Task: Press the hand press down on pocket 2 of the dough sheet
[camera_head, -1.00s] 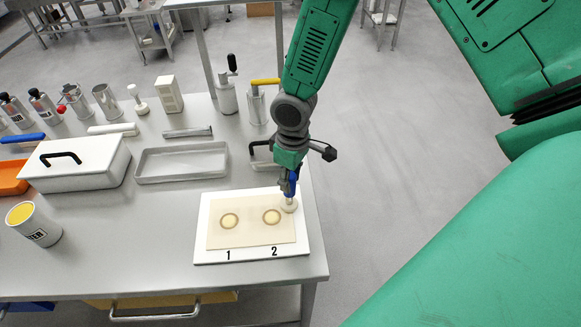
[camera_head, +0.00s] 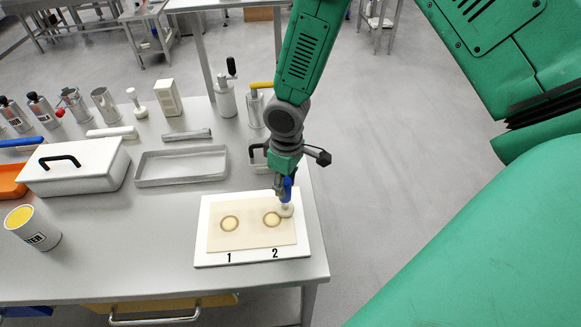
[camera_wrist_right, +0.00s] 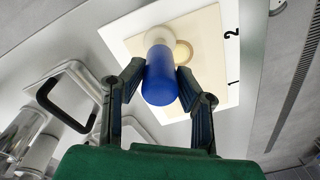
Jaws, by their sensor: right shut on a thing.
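The dough sheet (camera_head: 250,238) lies on a white board (camera_head: 204,262) marked 1 and 2. Pocket 1 (camera_head: 230,223) and pocket 2 (camera_head: 271,219) are round pale mounds with a darker ring around each. My right gripper (camera_head: 286,192) is shut on the blue handle of the hand press (camera_wrist_right: 160,80). The pale round foot of the press (camera_head: 286,210) is at the right edge of pocket 2 in the head view. I cannot tell whether the foot touches the dough. In the right wrist view the press partly hides pocket 2 (camera_wrist_right: 184,54). My left gripper is not in view.
A grey tray (camera_head: 137,181) and a white lidded box with a black handle (camera_head: 105,187) stand to the left. An open container with yellow contents (camera_head: 52,241) stands at the far left. Several canisters and tools line the back. The table (camera_head: 130,260) is clear left of the board.

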